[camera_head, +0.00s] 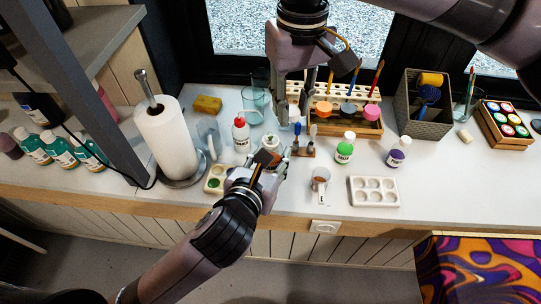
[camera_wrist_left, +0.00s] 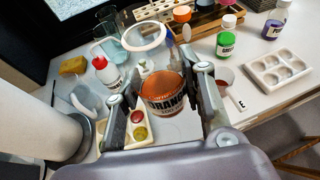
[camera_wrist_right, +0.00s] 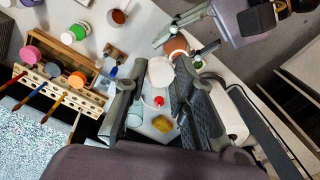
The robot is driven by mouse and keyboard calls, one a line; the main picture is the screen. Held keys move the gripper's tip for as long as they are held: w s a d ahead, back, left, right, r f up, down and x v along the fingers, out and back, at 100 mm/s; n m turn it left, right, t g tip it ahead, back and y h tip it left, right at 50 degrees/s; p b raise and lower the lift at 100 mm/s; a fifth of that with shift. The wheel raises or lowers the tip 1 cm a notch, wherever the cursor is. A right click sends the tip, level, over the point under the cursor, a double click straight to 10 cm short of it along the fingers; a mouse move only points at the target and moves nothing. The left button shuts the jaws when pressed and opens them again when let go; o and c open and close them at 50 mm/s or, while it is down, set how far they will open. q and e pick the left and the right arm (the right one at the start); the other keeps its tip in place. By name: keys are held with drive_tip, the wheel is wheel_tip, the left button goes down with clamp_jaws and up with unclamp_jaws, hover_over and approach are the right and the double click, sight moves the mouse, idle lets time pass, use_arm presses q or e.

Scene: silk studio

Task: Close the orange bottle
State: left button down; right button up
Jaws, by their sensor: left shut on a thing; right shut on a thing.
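The orange bottle (camera_wrist_left: 163,100), labelled with orange contents, is between the fingers of my left gripper (camera_wrist_left: 160,92), which is shut on it near the counter's front edge. It also shows in the right wrist view (camera_wrist_right: 176,46), beyond the right fingers. My right gripper (camera_head: 294,118) is above and behind the bottle in the head view. In the right wrist view its fingers (camera_wrist_right: 158,72) are shut on a white round cap (camera_wrist_right: 160,71). The cap appears apart from the bottle. The bottle's mouth is hard to make out in the head view.
A red-topped white bottle (camera_head: 241,134) stands to the left, a green bottle (camera_head: 344,150) and purple bottle (camera_head: 397,153) to the right. A palette (camera_head: 215,180) lies beside the left gripper; a white tray (camera_head: 374,191) lies right. A paper roll (camera_head: 168,135) stands at left.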

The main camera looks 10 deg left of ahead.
drive_tip(key=a, duration=0.1)
drive_tip(key=a+r, duration=0.1)
drive_tip(key=a, duration=0.1)
drive_tip(key=shift+s+a+r+n, duration=0.15)
drive_tip(key=shift+s+r+n, duration=0.1)
drive_tip(key=shift+s+n, duration=0.15)
drive_tip(key=shift+f, duration=0.1)
drive_tip(key=shift+f, duration=1.9)
drive_tip(key=shift+f, duration=0.1)
drive_tip(key=shift+f, duration=0.8)
drive_tip(key=shift+f, duration=0.55)
